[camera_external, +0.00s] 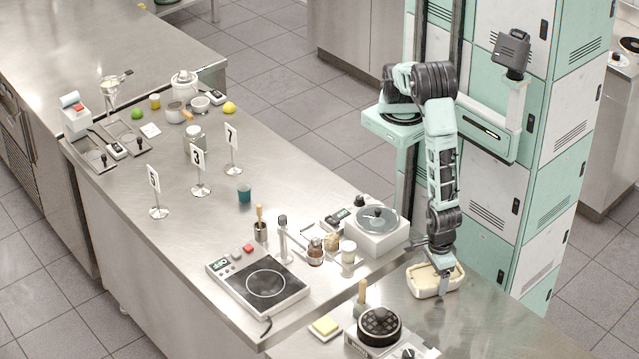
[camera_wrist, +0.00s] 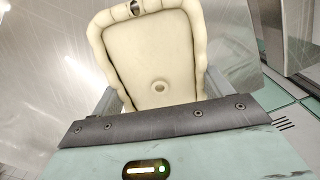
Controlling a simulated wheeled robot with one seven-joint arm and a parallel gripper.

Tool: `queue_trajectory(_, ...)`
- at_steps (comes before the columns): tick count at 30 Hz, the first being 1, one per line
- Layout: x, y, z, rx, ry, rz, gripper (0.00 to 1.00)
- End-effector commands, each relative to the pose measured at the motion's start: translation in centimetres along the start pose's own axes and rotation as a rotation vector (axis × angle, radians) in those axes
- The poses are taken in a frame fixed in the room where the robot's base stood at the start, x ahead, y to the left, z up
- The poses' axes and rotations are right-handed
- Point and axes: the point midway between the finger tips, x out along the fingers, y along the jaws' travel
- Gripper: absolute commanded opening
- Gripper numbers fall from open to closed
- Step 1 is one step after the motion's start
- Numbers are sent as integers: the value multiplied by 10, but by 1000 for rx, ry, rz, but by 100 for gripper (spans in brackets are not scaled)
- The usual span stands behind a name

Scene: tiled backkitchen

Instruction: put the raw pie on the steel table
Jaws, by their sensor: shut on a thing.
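The raw pie (camera_external: 424,283) is a pale, cream-coloured rectangular pie with a raised rim. In the external view it is at the lower right, at the steel table (camera_external: 480,325). My gripper (camera_external: 443,279) points down over it and is shut on it. In the wrist view the pie (camera_wrist: 152,62) fills the upper middle, with a small round hole in its top and a dark spot at its far rim. The gripper's fingers show at either side of its near end. I cannot tell whether the pie's underside touches the steel.
A scale with a round plate (camera_external: 376,222) stands behind. An induction hob (camera_external: 258,283) is further left. Bare steel lies right of the waffle iron.

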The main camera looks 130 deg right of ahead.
Motion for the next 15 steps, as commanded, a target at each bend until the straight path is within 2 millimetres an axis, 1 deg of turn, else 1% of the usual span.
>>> queue_trajectory(4, 0, 1, 0, 0, 0, 1, 36)
queue_trajectory(8, 4, 0, 0, -1, 0, 1, 36)
queue_trajectory(9, 3, 0, 0, -1, 0, 0, 86)
queue_trajectory(10, 3, 0, 0, -1, 0, 0, 95)
queue_trajectory(11, 3, 0, 0, -1, 0, 0, 100)
queue_trajectory(15, 3, 0, 0, -1, 0, 0, 100)
